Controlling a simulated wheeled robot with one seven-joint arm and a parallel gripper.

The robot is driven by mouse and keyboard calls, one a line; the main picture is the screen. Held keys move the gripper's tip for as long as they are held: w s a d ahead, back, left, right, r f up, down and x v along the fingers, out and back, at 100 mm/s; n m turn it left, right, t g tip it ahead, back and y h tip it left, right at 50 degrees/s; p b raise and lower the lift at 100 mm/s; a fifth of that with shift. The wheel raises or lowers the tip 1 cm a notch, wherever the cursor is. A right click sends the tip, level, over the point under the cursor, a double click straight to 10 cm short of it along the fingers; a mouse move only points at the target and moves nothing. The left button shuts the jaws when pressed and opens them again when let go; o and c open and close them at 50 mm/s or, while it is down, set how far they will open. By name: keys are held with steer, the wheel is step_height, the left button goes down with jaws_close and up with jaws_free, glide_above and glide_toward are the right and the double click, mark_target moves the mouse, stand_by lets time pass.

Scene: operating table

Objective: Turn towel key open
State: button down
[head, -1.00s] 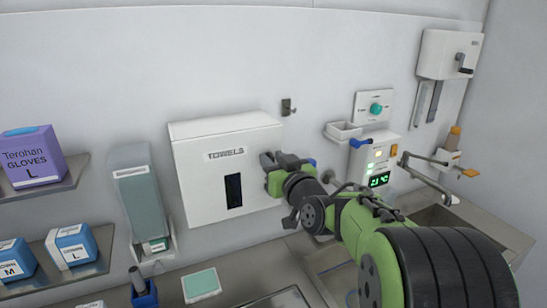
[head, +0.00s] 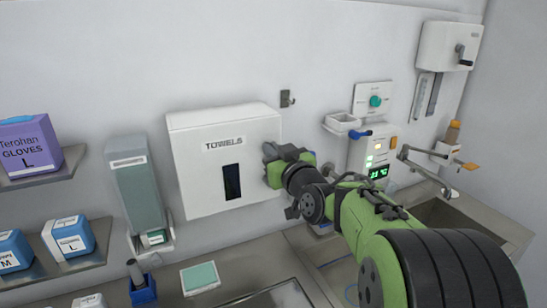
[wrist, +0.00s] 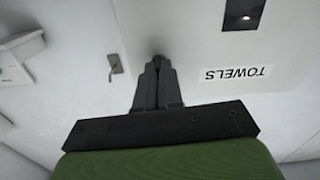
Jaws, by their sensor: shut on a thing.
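The white towel dispenser (head: 205,185) hangs on the wall, with a "TOWELS" label and a dark slot on its front. In the wrist view the dispenser front (wrist: 205,45) shows upside down. My gripper (head: 270,152) is at the dispenser's right edge. In the wrist view my gripper (wrist: 158,68) has its fingers close together, pressed near the dispenser's side, shut on a small dark thing at the tips. That is likely the towel key, but the fingers hide most of it. I cannot tell how far the key is turned.
A small metal hook (head: 288,98) is on the wall above my gripper. A control panel with a teal knob (head: 375,101) and a sink faucet (head: 425,170) are to the right. A soap-like dispenser (head: 137,185) hangs left. The counter lies below.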

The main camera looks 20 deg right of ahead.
steer(key=shift+a+f+n+b, duration=0.1)
steer(key=shift+a+n+b, duration=0.05)
steer(key=shift+n+b, duration=8.6)
steer(key=shift+b, duration=0.4)
steer(key=c, duration=1.3)
jaws_free()
steer(key=shift+w, duration=0.1)
